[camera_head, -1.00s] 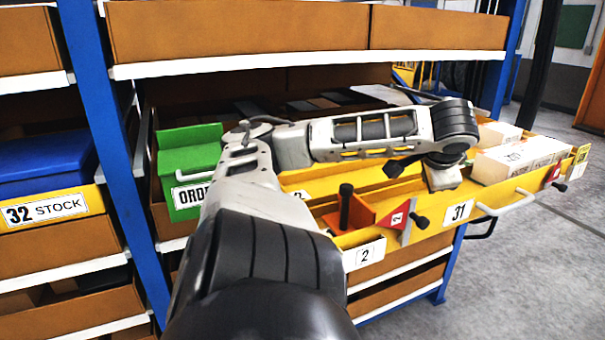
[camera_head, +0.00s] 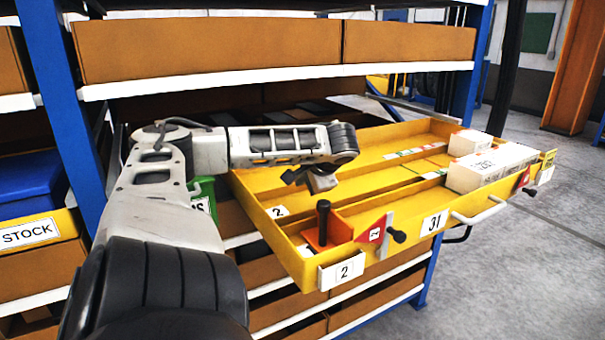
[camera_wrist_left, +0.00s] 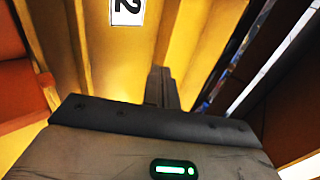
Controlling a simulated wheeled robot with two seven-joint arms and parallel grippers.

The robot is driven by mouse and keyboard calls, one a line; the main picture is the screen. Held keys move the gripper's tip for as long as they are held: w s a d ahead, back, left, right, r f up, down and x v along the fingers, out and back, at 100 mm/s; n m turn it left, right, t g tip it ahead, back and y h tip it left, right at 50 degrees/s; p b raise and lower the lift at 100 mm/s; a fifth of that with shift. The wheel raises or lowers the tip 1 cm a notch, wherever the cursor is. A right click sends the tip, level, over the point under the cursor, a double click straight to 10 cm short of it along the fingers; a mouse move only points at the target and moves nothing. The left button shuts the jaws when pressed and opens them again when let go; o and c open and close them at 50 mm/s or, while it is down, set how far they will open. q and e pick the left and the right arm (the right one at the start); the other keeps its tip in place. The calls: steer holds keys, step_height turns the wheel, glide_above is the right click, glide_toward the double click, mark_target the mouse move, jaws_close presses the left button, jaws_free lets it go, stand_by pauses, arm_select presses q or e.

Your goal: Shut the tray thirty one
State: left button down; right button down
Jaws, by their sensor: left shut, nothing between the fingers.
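Tray thirty one (camera_head: 385,250) is a long yellow tray pulled out of the rack, with a "31" label (camera_head: 433,223) and a white bar handle (camera_head: 481,211) on its front wall. My left gripper (camera_head: 294,176) is shut and empty above the left part of the tray, behind its front wall; I cannot tell whether it touches anything. In the left wrist view, the shut fingers (camera_wrist_left: 160,88) point along yellow tray surfaces (camera_wrist_left: 190,35) near a "2" label (camera_wrist_left: 127,10). My right gripper is not in view.
An orange block with a black knob (camera_head: 323,225) and a red flag marker (camera_head: 372,234) sit at the tray's front left. White boxes (camera_head: 490,168) lie at its right. My left arm mostly hides a green bin (camera_head: 205,190). Blue rack posts flank the tray; floor at right is clear.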

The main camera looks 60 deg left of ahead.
mark_target(288, 191)
arm_select(q)
steer(key=x, duration=0.6)
